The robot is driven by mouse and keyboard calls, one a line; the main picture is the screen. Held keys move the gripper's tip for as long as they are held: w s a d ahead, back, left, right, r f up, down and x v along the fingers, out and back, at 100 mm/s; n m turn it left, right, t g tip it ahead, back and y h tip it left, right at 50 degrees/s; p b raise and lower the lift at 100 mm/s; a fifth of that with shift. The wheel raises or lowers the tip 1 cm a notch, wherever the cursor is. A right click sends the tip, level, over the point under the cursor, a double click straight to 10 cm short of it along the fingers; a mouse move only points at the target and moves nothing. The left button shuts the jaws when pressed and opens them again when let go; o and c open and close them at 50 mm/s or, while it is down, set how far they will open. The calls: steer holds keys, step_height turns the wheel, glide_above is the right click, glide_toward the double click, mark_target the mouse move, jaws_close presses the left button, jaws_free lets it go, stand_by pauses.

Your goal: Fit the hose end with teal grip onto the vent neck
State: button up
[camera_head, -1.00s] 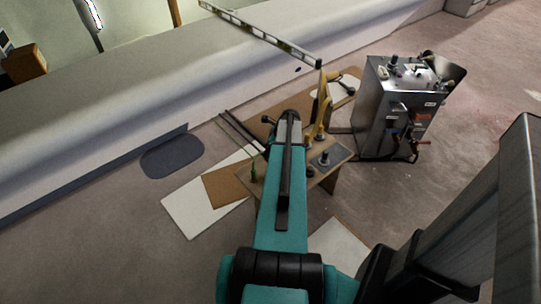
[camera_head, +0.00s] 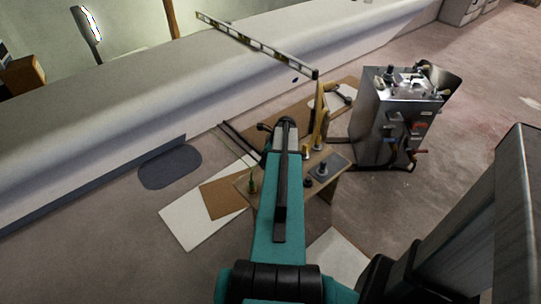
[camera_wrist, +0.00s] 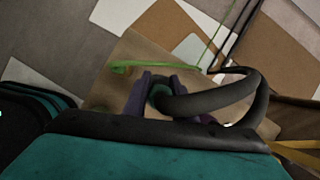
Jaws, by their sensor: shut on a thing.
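The hose end with teal grip (camera_wrist: 157,91) is between the two purple fingers of my gripper (camera_wrist: 163,88) in the wrist view. The gripper is shut on it. The black hose (camera_wrist: 262,98) loops from it to the right and curves back. In the head view my teal arm hides the gripper and the hose end. A metal tank unit (camera_head: 381,133) stands at the right, with several small fittings on its top and front. I cannot tell which of them, if any, is the vent neck.
A low wooden bench (camera_head: 333,176) beside my arm holds a dark plate with a fitting and a green item (camera_head: 252,180). A spirit level (camera_head: 262,48) juts above the long pale ledge (camera_head: 130,95). Boards lie on the floor.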

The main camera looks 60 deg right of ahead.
steer(key=w+a+r+n+g+y+p, duration=0.1)
steer(key=w+a+r+n, duration=0.25)
steer(key=w+a, duration=0.4)
steer(key=w+a+r+n+g+y+p, duration=0.1)
steer(key=w+a+r+n, duration=0.3)
steer(key=a, duration=0.6)
steer(key=w+a+r+n+g+y+p, duration=0.1)
steer(key=w+a+r+n+y, duration=0.1)
steer(key=w+a+n, duration=0.45)
steer(key=w+a+r+n+g, duration=0.1)
steer(key=a+r+n, duration=0.2)
steer(key=a, duration=0.8)
steer(key=a+r+n+g+p, duration=0.1)
steer(key=a+r+n, duration=0.3)
steer(key=a, duration=0.7)
steer(key=w+a+r+n+g+h+p, duration=0.1)
steer(key=a+r+n+g, duration=0.1)
steer(key=a, duration=0.9)
step_height(320, 180, up, 2)
steer(key=shift+w+r+n, duration=0.1)
steer(key=shift+w+n, duration=0.25)
steer(key=shift+n, duration=0.55)
